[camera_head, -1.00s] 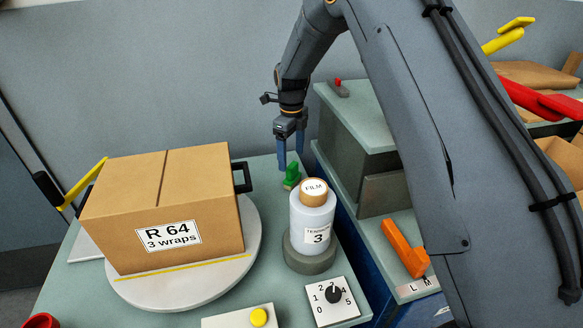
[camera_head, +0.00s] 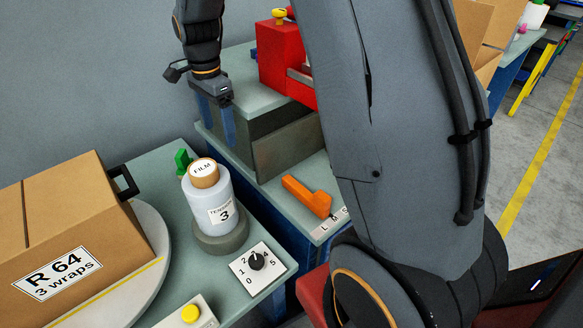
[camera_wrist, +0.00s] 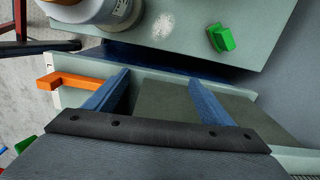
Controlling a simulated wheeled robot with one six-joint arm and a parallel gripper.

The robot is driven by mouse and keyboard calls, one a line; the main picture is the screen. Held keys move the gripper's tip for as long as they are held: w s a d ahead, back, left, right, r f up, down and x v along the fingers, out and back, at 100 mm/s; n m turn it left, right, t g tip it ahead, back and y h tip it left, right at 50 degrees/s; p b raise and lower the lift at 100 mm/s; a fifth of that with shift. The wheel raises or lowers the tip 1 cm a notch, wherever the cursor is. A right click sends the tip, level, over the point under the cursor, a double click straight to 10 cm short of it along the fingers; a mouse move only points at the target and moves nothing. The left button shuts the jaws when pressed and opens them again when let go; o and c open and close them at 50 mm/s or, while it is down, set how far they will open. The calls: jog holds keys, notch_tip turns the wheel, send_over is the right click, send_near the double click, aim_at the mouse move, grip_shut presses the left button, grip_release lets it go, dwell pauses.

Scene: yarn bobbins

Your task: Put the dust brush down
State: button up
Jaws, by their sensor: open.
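My gripper (camera_head: 215,128) is open and empty, its blue fingers pointing down beside the grey-green cabinet, right of the wrapping table. In the wrist view my gripper (camera_wrist: 158,78) shows its two fingers apart with nothing between them. I cannot make out a thing that is surely the dust brush. A small green object (camera_head: 183,161) stands on the table behind the film roll, left of my gripper and apart from it. It also shows in the wrist view (camera_wrist: 222,38); I cannot tell what it is.
The white film roll (camera_head: 208,190) stands on a grey base. A box labelled R 64 (camera_head: 65,240) sits on the turntable (camera_head: 150,245). An orange handle (camera_head: 308,196) is on the lower bench. A red machine (camera_head: 280,55) stands behind. The cabinet top (camera_head: 250,92) has some clear surface.

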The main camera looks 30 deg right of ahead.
jog(key=s+d+n, duration=0.2)
jog(key=s+n, duration=0.2)
jog(key=s, duration=0.4)
jog(key=s+d+r+n, duration=0.1)
jog(key=s+d+n, duration=0.2)
jog(key=s+n, duration=0.2)
jog(key=s+d+n, duration=0.3)
jog(key=s+n, duration=0.1)
jog(key=s, duration=0.8)
jog(key=shift+r, duration=0.25)
jog(key=shift+w, duration=0.1)
jog(key=a+p, duration=0.1)
jog(key=a+r+n+p, duration=0.1)
jog(key=a, duration=0.1)
jog(key=a+r+n+p, duration=0.1)
jog(key=shift+a+r+p, duration=0.15)
jog(key=shift+p, duration=0.25)
jog(key=shift+c, duration=0.2)
